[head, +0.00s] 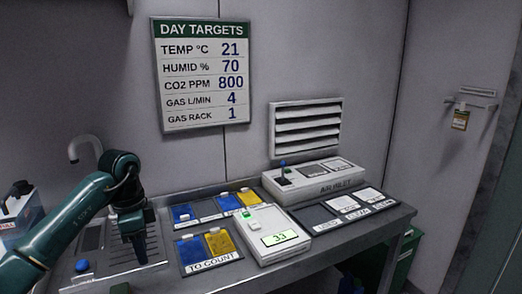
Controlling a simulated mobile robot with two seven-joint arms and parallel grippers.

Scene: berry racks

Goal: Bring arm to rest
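My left arm comes in from the left edge, bends at its elbow, and its gripper (140,256) hangs pointing down over the left part of the grey bench (350,236). The fingers are small and dark, and I cannot tell whether they are apart or together. No held object can be made out at them. My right gripper is not in view.
A ribbed drain area (97,262) lies under the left gripper, with a grey tap (85,146) behind. Blue and yellow packets lie on the "TO COUNT" mat (212,262). A white scale (272,238) reads 33.

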